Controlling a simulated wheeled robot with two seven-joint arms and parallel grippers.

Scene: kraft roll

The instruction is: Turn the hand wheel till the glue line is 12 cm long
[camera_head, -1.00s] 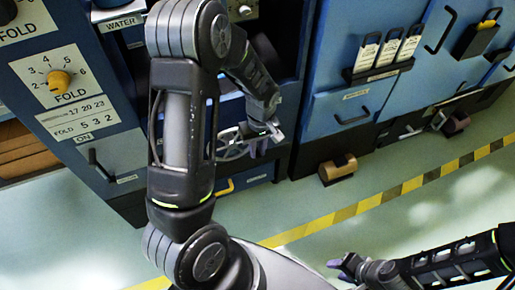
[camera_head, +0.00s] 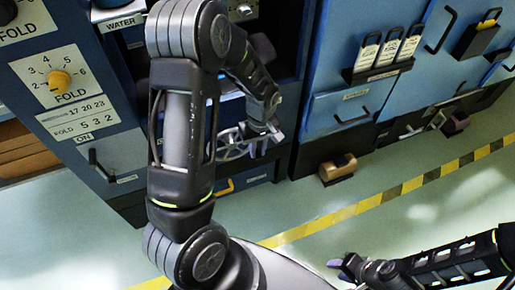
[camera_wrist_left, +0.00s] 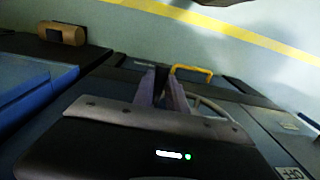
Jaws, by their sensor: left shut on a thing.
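The grey spoked hand wheel (camera_head: 230,146) is on the front of the blue machine, partly hidden behind my left arm. My left gripper (camera_head: 262,147) is at the right side of the wheel, shut on what appears to be its handle. The wrist view shows the two purple fingers (camera_wrist_left: 160,88) close together, with part of the wheel's rim (camera_wrist_left: 212,106) just to their right. The handle itself is mostly hidden between the fingers. My right gripper (camera_head: 340,266) is low in the head view, over the floor and away from the machine; its jaw gap is unclear. I cannot make out a glue line.
A yellow fold dial (camera_head: 60,81) and an ON lever (camera_head: 98,165) are on the left panel. A yellow handle (camera_head: 224,187) is below the wheel. A brown roll (camera_head: 338,168) sticks out low on the right cabinet. The floor beside the striped tape (camera_head: 370,203) is clear.

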